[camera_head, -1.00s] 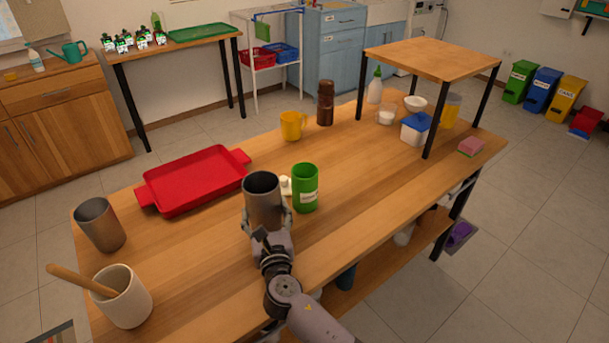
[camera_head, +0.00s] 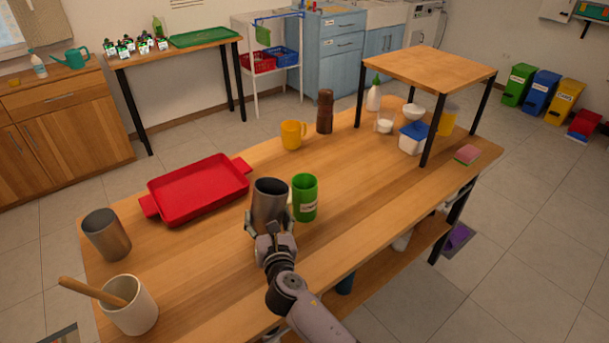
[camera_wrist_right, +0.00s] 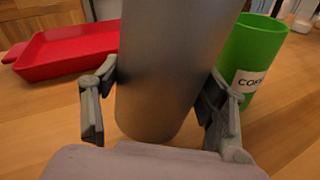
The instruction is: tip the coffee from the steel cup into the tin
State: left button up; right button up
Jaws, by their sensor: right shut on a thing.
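The steel cup (camera_head: 270,202) is held in my right gripper (camera_head: 269,228), whose fingers are shut around its lower sides. In the wrist view the steel cup (camera_wrist_right: 170,65) fills the middle and looks close to upright. The green tin (camera_head: 305,200), with a white label, stands just right of the cup; its opening faces up. The tin also shows in the wrist view (camera_wrist_right: 254,52), partly behind the right finger. The coffee inside the cup cannot be made out. A second steel cup (camera_head: 107,237) stands at the table's left. My left gripper is not in view.
A red tray (camera_head: 198,189) lies behind and left of the held cup. A white crock (camera_head: 131,309) with a wooden handle stands front left. A yellow mug (camera_head: 292,134) and brown grinder (camera_head: 325,112) stand farther back.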

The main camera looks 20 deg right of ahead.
aim_at(273, 199)
jog(key=shift+w+d+r+m+g+p, duration=0.1)
jog(key=shift+d+r+m+g+p, duration=0.15)
jog(key=shift+r+m+p, duration=0.45)
jog(key=shift+w+d+r+m+g+p, duration=0.1)
jog(key=shift+r+m+g+p, duration=0.2)
jog(key=shift+p, duration=0.8)
jog(key=r+p, duration=0.2)
jog(key=p, duration=0.1)
jog(key=r+m+y+p, duration=0.1)
jog(key=p, duration=0.1)
jog(key=shift+w+d+r+g, duration=0.15)
jog(key=shift+d+r+g, duration=0.1)
jog(key=shift+d+g, duration=0.15)
jog(key=shift+m, duration=0.3)
jog(key=shift+r+m+y+p, duration=0.3)
jog(key=shift+r+p, duration=0.05)
jog(key=shift+p, duration=0.45)
jog(key=shift+a+f+m+g+y+p, duration=0.15)
jog(key=shift+m+g+y+p, duration=0.2)
jog(key=shift+m+g, duration=0.25)
jog(key=shift+r+m+y+p, duration=0.25)
jog(key=shift+r+m+p, duration=0.15)
jog(key=shift+r+p, duration=0.2)
jog(key=shift+r+m+g+y+p, duration=0.4)
jog(key=shift+r+m+g+y, duration=0.1)
jog(key=shift+r+m, duration=0.4)
jog(key=shift+r+p, duration=0.2)
jog(key=shift+p, duration=0.1)
